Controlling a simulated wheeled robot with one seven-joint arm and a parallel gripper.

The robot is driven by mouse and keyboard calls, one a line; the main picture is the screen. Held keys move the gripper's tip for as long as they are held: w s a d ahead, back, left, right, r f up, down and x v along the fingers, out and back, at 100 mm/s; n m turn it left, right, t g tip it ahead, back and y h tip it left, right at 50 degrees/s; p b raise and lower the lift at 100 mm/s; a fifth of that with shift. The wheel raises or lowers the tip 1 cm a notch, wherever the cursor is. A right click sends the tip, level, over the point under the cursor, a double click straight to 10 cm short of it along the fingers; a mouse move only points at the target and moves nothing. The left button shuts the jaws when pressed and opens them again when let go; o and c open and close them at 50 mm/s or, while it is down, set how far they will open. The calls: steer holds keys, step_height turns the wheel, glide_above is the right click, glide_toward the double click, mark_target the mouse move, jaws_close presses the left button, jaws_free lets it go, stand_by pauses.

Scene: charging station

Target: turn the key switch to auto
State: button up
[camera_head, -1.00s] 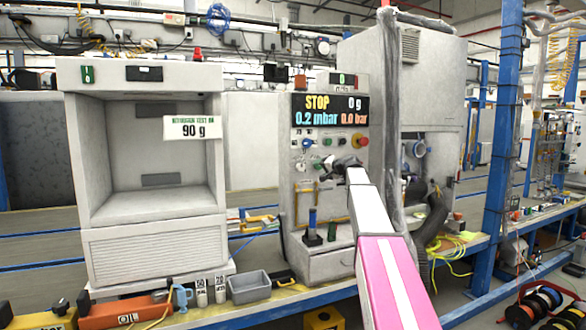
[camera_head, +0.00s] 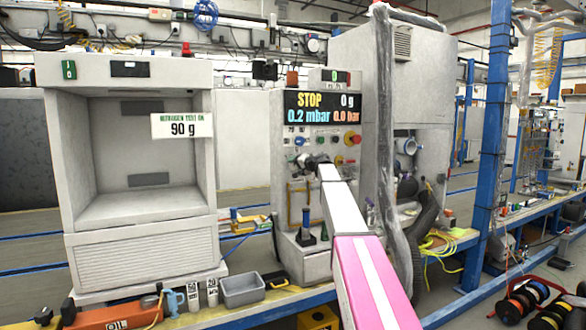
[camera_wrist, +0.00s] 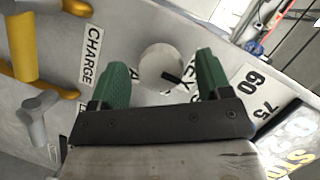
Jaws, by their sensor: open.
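In the wrist view, a round pale metal switch (camera_wrist: 162,67) with a short black mark on its face sits on the panel between my green fingertips. Part of a label beside it, reading roughly "KEY", is half covered by my gripper. My gripper (camera_wrist: 157,78) is open, one finger on each side of the switch, with gaps visible; whether it touches the panel I cannot tell. In the head view my gripper (camera_head: 314,162) is in front of the control panel (camera_head: 283,160), below the display (camera_head: 322,108) reading STOP, 0 g, 0.2 mbar, 0.0 bar. There the switch cannot be made out.
In the wrist view a grey valve handle (camera_wrist: 38,115) and yellow pipes (camera_wrist: 28,45) lie left of my fingers. In the head view a red-and-yellow button (camera_head: 351,140) is right of my gripper. A white open cabinet (camera_head: 140,262) stands left; a grey hose (camera_head: 427,215) hangs right.

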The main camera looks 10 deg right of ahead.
steer(key=shift+x, duration=0.95)
steer(key=c, duration=0.9)
